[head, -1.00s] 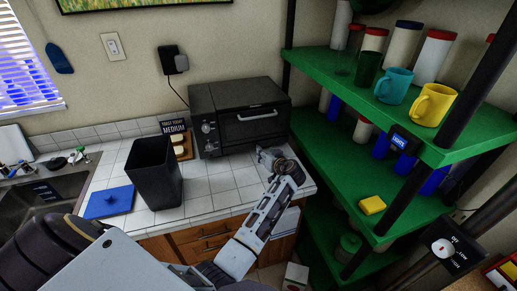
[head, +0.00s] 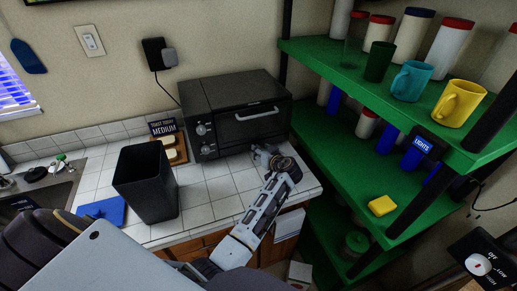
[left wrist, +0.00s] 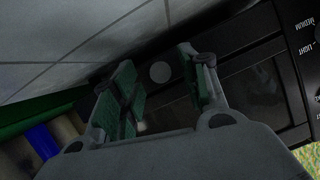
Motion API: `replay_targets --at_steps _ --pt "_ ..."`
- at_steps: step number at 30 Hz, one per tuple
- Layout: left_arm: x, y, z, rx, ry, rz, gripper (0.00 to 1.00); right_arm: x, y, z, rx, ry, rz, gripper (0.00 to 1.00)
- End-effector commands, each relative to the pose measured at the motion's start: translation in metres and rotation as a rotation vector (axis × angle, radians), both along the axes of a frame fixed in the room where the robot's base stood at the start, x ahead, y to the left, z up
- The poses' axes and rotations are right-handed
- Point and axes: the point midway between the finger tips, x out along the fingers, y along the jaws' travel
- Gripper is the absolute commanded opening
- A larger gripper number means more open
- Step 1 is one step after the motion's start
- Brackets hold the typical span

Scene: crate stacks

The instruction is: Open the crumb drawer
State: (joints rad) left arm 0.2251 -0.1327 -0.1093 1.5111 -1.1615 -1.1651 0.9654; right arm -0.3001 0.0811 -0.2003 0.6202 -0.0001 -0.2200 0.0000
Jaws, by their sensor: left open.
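The black toaster oven (head: 237,113) stands on the white tiled counter, its glass door shut under a grey handle. The crumb drawer cannot be made out in the head view. My left gripper (head: 264,154) is low in front of the oven's right front corner. In the left wrist view my left gripper (left wrist: 158,78) is open, with two green-padded fingers apart. A pale round disc (left wrist: 160,72) shows between the fingers against the dark oven front (left wrist: 252,80); I cannot tell whether it is a knob, and no contact shows. My right gripper is not in view.
A black bin (head: 146,184) and a blue lid (head: 102,210) are on the counter left of the oven. A toast board (head: 175,151) with bread lies beside the oven. A green shelf (head: 340,152) with cups and jars stands close on the right.

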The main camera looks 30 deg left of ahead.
Motion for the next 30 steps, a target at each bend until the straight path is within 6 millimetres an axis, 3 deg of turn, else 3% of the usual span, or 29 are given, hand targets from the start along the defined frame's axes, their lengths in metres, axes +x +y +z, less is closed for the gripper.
replay_targets --at_steps 15,26,30 --pt "-0.0016 -0.0026 -0.0025 -0.001 0.000 0.001 0.44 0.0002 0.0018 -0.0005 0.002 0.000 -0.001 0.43" --pt "-0.0015 -0.0024 -0.0023 0.000 -0.001 0.001 0.00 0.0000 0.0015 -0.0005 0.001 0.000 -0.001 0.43" --pt "-0.0015 -0.0023 -0.0023 0.000 -0.001 0.001 0.00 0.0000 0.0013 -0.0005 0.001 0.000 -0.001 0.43"
